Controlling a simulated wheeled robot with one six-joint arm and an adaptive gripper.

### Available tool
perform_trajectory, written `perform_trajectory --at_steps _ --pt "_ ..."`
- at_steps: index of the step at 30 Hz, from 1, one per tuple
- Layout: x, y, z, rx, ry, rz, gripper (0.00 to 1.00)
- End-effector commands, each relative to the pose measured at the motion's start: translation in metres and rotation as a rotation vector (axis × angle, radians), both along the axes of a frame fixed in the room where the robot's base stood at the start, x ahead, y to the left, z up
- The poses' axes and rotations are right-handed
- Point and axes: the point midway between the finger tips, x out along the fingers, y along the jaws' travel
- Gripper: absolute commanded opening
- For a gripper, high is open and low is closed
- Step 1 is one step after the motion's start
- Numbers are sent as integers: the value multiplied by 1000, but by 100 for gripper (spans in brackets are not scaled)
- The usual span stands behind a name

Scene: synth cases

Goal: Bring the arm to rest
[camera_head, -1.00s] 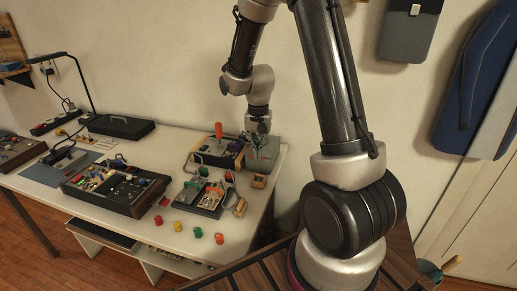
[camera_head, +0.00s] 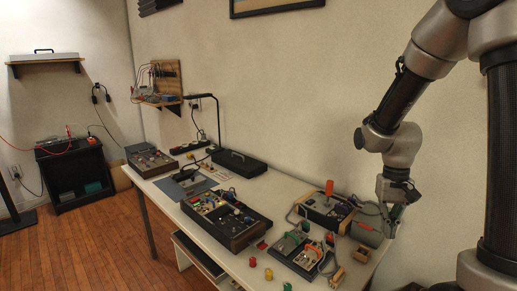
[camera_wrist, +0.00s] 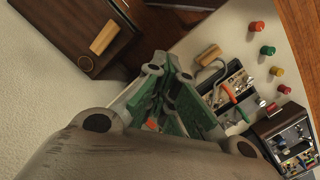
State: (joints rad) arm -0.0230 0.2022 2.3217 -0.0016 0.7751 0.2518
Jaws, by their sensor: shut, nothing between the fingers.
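My arm reaches in from the right of the head view and bends down at the wrist. My gripper (camera_head: 391,224) points downward over the right end of the white table (camera_head: 228,262), close to a grey box (camera_head: 367,232). I cannot tell whether it touches the box. In the wrist view my gripper (camera_wrist: 168,92) shows its grey and green fingers, shut with nothing held.
An open tool case with a red-handled tool (camera_head: 329,188), a small tray case (camera_head: 298,254) and a larger case (camera_head: 227,220) stand on the table. Coloured knobs lie along its front. A black lamp (camera_head: 217,115) stands behind. Wooden floor (camera_head: 95,240) is clear at left.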

Motion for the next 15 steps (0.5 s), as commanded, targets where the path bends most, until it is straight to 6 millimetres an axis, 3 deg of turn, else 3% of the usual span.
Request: perform_trajectory --at_steps 9,15 --pt "-79 -4 100 22 -155 204 0" --pt "-123 -6 144 5 -333 236 0"
